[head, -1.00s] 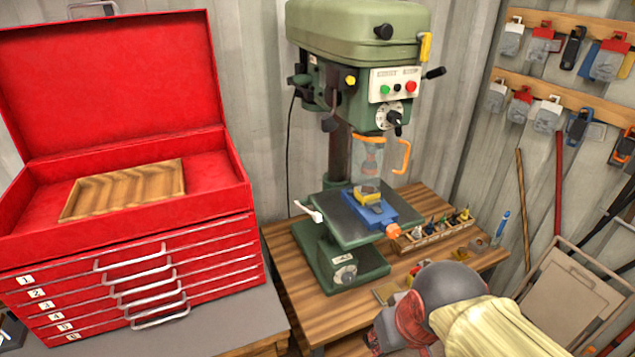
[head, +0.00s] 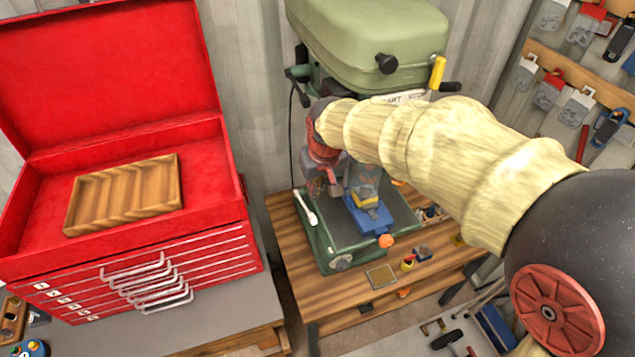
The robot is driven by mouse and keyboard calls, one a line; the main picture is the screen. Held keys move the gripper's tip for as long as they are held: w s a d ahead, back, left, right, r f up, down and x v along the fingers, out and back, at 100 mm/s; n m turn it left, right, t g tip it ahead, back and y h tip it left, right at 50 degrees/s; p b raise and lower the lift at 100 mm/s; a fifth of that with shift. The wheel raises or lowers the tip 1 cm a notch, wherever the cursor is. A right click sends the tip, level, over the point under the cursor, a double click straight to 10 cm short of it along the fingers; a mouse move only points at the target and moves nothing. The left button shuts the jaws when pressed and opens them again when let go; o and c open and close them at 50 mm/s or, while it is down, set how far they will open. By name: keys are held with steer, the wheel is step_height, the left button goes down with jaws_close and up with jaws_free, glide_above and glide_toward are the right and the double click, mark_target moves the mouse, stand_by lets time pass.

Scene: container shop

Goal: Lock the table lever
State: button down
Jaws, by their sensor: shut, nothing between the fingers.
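The table lever (head: 306,208) is a short white handle on the left side of the green drill press's table (head: 403,212). It slants up and left from the table's side. My gripper (head: 333,191) is shut and empty, just right of the lever and above the left part of the table. It looks apart from the lever, but its height over the table is hard to judge. My arm hides the press's front panel and much of its column.
A blue vise (head: 370,220) with an orange knob (head: 386,241) sits on the press table. The red tool chest (head: 215,180) stands open at left.

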steer(key=w+r, duration=0.1)
steer(key=w, duration=0.1)
steer(key=p, duration=0.1)
glide_above(312, 214)
steer(key=w, duration=0.2)
steer(key=shift+t, duration=0.4)
steer(key=f, duration=0.9)
steer(key=shift+s+a, duration=0.2)
steer(key=shift+s, duration=0.05)
steer(key=shift+s+d+f, duration=0.1)
steer(key=shift+s+f, duration=0.2)
steer(key=shift+f, duration=0.2)
steer(key=shift+s+d+f, duration=0.1)
steer(key=shift+s+f, duration=0.15)
steer(key=shift+f, duration=0.2)
steer(key=shift+s+f, duration=0.2)
steer(key=shift+f, duration=0.05)
steer(key=shift+f+p, duration=0.3)
steer(key=shift+f, duration=0.1)
